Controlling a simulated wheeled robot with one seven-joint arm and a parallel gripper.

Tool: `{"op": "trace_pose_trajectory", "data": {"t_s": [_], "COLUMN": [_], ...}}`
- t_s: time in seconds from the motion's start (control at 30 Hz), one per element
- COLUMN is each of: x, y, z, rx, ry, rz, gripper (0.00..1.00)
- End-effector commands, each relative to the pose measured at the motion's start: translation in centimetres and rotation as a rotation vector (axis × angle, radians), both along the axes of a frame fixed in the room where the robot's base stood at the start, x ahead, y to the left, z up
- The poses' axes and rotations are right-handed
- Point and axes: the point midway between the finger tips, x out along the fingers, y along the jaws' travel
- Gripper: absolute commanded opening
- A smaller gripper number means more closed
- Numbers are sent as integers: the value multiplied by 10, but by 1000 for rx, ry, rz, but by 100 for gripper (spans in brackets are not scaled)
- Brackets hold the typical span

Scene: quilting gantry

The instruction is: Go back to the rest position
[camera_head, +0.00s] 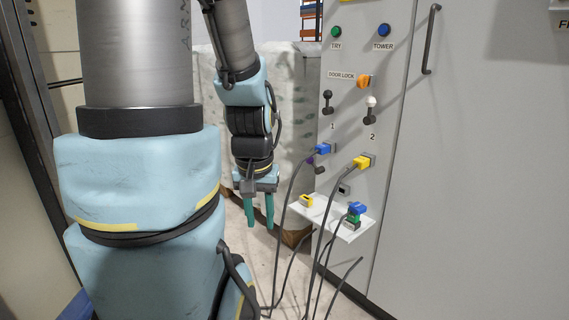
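My gripper (258,211) hangs in the middle of the view with its teal fingers pointing down. The two fingers are apart with a gap between them, and nothing shows in the gap. It is left of the cabinet's control panel (381,95) and left of the small white shelf (350,232), apart from both. My arm fills much of the left side of the view.
A blue plug (323,149) and a yellow plug (362,162) are on the panel with dark cables hanging down. A blue connector (357,208), a green one (352,220) and a yellow one (306,201) are on the shelf. A wrapped pale block (295,75) stands behind my gripper.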

Motion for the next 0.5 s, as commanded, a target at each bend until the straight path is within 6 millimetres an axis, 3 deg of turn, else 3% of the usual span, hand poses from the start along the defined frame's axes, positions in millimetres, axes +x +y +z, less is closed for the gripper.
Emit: {"op": "trace_pose_trajectory", "data": {"t_s": [0.03,0.5], "x": [0,0], "y": [0,0], "z": [26,171], "rx": [0,0], "ry": [0,0], "rz": [0,0], "gripper": [37,37]}}
